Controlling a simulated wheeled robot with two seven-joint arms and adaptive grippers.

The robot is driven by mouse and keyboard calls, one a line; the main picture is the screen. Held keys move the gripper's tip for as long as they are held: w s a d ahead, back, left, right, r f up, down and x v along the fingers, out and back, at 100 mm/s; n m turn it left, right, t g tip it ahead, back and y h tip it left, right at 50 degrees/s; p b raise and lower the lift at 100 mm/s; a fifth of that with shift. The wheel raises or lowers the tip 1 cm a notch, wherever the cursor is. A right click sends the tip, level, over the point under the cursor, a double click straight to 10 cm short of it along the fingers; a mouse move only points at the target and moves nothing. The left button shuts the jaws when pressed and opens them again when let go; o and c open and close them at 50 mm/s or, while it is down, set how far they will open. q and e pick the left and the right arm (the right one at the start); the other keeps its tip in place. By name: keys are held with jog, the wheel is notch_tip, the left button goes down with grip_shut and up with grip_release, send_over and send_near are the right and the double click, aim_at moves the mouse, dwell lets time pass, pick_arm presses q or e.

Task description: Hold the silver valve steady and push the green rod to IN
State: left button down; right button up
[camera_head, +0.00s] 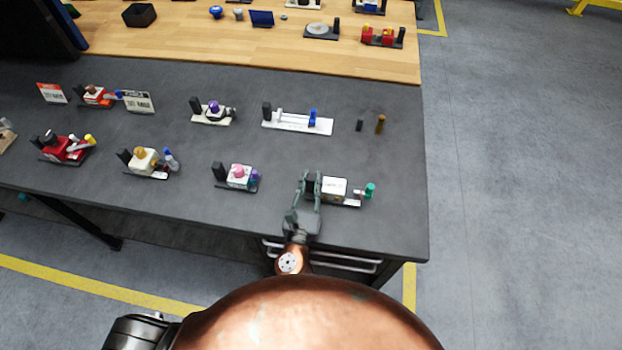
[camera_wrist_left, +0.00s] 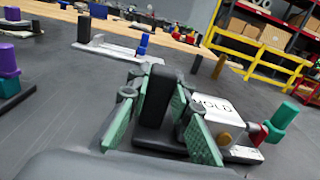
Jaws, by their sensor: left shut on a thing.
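The silver valve (camera_head: 334,187) is a pale block on a dark base near the table's front right; in the left wrist view the block (camera_wrist_left: 213,108) carries a "HOLD" label. The green rod (camera_head: 370,189) sticks out at its right end and shows in the left wrist view (camera_wrist_left: 281,122) beside a red piece. A black upright post (camera_wrist_left: 155,105) stands at the left end of the base. My left gripper (camera_head: 312,180) is shut on this post, its green-padded fingers (camera_wrist_left: 156,112) on either side. The rod is clear of the gripper. My right gripper is not in view.
A pink-topped fixture (camera_head: 239,176) stands to the left. A white slide fixture with a blue knob (camera_head: 312,118) stands behind, with a brown peg (camera_head: 380,124) to its right. The table (camera_head: 400,220) is bare right of the green rod, up to its right edge.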

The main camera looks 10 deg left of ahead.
pick_arm(q)
jog(key=shift+f, duration=0.45)
dwell(0.7)
